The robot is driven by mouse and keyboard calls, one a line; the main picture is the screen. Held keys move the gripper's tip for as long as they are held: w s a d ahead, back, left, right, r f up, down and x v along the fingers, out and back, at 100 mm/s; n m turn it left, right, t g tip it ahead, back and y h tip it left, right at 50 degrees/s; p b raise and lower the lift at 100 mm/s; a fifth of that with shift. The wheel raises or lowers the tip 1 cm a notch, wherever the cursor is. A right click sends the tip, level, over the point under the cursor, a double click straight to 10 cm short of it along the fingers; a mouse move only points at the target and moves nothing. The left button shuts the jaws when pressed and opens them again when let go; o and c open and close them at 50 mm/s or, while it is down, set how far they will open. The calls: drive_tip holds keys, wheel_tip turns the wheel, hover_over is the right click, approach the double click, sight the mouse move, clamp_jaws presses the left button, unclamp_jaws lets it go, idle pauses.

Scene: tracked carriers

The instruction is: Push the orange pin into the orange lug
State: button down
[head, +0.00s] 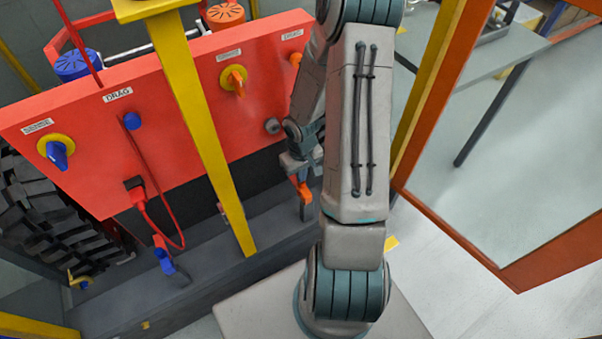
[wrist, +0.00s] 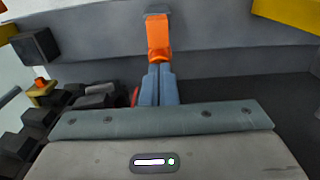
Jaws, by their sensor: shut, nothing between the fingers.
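An orange piece (wrist: 157,30) stands upright against a grey beam, straight beyond my fingertips in the wrist view. It has a lighter tall part and a darker, rounded near end. I cannot tell which part is the pin and which the lug. My gripper (wrist: 157,70) is shut and empty, its blue-grey fingers together. The fingertips are at or very close to the near end of the orange piece; I cannot tell whether they touch. In the head view the orange piece (head: 302,191) shows just below my gripper (head: 298,174), partly beside my arm, which hides the area to its right.
A red panel (head: 90,120) with knobs stands behind, with a yellow post (head: 200,125) in front. A blue piece (head: 163,260) sits lower left on the grey base. Black tracks (head: 50,225) are at the left. An orange-framed panel (head: 520,265) stands right of my arm.

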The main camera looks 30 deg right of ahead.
drive_tip(key=shift+f, duration=0.25)
drive_tip(key=shift+r, duration=0.1)
drive_tip(key=shift+r+p, duration=1.25)
drive_tip(key=shift+r, duration=0.35)
wheel_tip(320, 180, up, 13)
drive_tip(key=p, duration=0.3)
drive_tip(key=shift+r, duration=0.2)
drive_tip(key=shift+f, duration=0.1)
